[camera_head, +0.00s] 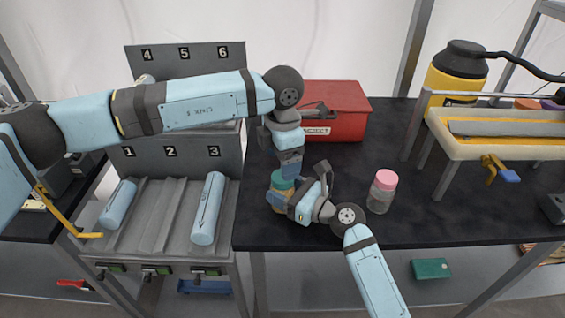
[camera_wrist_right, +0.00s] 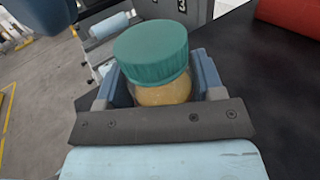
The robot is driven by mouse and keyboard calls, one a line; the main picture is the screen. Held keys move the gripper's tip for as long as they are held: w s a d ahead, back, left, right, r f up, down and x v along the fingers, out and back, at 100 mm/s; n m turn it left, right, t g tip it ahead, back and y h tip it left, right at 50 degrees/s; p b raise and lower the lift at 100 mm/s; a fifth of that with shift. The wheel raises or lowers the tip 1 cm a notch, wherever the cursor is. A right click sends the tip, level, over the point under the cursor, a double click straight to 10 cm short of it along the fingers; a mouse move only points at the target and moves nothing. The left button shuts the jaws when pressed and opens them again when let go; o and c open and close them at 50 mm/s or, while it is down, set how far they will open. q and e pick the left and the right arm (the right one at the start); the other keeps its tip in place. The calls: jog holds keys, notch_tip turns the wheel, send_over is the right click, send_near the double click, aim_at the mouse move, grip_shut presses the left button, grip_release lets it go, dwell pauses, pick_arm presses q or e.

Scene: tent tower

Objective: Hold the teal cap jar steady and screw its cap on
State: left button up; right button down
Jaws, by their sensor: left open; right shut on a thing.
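The jar (camera_head: 278,207) stands upright on the black table, partly hidden by my right gripper, with yellowish contents. It also shows in the right wrist view (camera_wrist_right: 164,93). Its ribbed teal cap (camera_wrist_right: 152,52) sits on top of the jar mouth; how far it is screwed down I cannot tell. The cap also shows in the head view (camera_head: 280,181). My right gripper (camera_head: 288,201) is shut on the jar body, a finger on either side below the cap. My left gripper (camera_head: 290,168) points down just above the cap and is open; its fingertips are partly hidden.
A clear jar with a pink cap (camera_head: 382,191) stands to the right of the right gripper. A red toolbox (camera_head: 345,112) is behind. A grey rack (camera_head: 150,215) with blue cylinders stands left. A yellow-edged machine (camera_head: 500,140) stands right. The table's front edge is close.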

pick_arm(q)
jog(key=shift+c, duration=0.3)
jog(key=shift+r, duration=0.1)
notch_tip(320, 180, up, 4)
jog(key=n, duration=0.4)
jog(key=shift+f, duration=0.25)
jog(key=shift+f, duration=4.05)
jog(key=shift+c, duration=0.2)
